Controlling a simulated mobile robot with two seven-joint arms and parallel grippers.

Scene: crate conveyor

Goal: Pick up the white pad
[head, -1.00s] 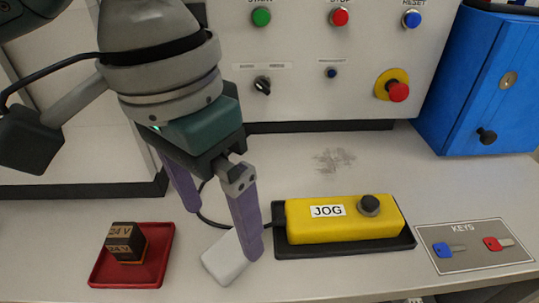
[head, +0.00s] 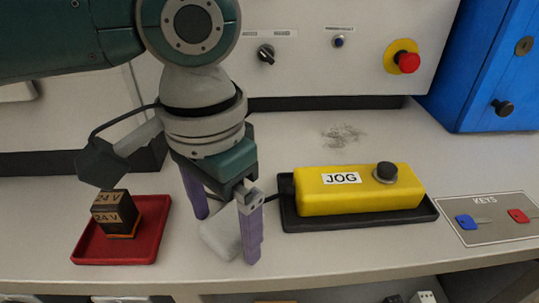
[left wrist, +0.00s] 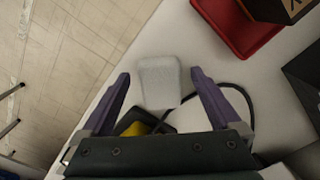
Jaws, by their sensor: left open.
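The white pad (head: 219,238) lies on the light worktop near its front edge, between the red tray and the yellow JOG box. In the left wrist view the pad (left wrist: 159,82) shows whole, lying between and slightly beyond the two purple fingers. My left gripper (head: 226,238) is open around the pad, with one finger in front of part of it in the head view. The same gripper (left wrist: 160,84) holds nothing, and a gap shows on each side of the pad. My right gripper is not in view.
A red tray (head: 82,250) with a dark 24 V block (head: 117,214) stands left of the pad. The yellow JOG box (head: 345,200) on its black tray (head: 400,219) is close on the right. A black cable (left wrist: 240,95) runs near the gripper. The front edge is close.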

